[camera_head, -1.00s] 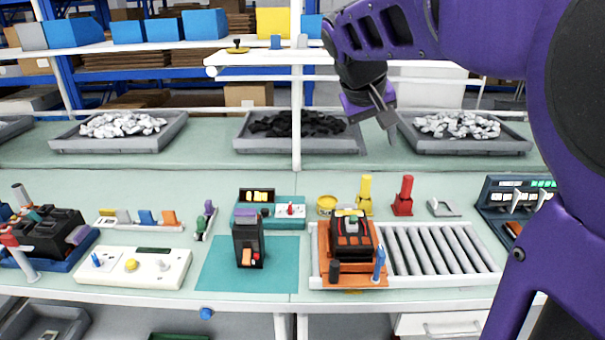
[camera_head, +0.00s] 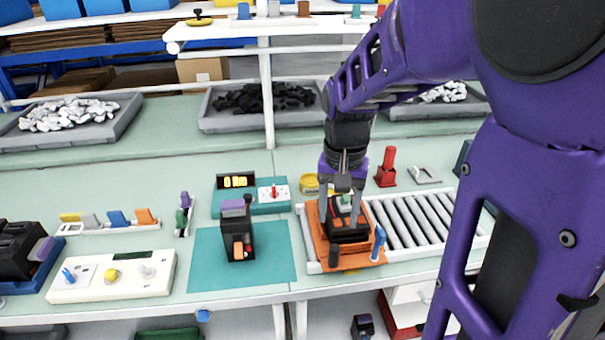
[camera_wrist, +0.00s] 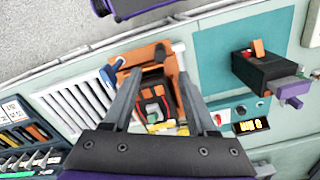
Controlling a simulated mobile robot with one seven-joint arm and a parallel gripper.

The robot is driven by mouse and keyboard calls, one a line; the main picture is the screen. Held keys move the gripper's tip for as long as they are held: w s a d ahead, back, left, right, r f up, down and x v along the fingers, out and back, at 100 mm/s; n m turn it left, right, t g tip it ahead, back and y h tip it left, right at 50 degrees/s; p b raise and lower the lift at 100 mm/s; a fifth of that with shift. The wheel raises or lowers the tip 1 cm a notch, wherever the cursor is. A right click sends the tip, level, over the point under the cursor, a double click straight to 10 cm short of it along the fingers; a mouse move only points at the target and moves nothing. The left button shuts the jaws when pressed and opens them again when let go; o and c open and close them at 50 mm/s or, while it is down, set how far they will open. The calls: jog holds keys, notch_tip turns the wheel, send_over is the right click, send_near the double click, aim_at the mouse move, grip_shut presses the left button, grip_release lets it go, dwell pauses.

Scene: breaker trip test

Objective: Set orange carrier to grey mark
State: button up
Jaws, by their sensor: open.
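The orange carrier (camera_head: 316,238) is a flat plate at the left end of the roller track, with a dark block (camera_head: 348,233) on it, a blue lever (camera_head: 378,243) at its right and a dark post at its front. My gripper (camera_head: 341,208) is open above the carrier, its fingers on either side of the block. In the wrist view, the carrier (camera_wrist: 150,56) and the block (camera_wrist: 152,104) show between the spread fingers (camera_wrist: 158,78). Contact cannot be told. I cannot make out a grey mark; the grey rollers (camera_head: 415,220) lie right of the carrier.
A teal mat (camera_head: 210,265) with a black breaker (camera_head: 238,235) lies left of the carrier. A yellow tin (camera_head: 310,184) and a red post (camera_head: 386,170) stand behind. A white button panel (camera_head: 112,276) is further left. The front table edge is close.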

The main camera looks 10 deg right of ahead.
aim_at(335, 247)
notch_tip(335, 247, down, 13)
jog(key=b, duration=0.8)
jog(key=shift+r, duration=0.15)
grip_shut()
dwell(0.9)
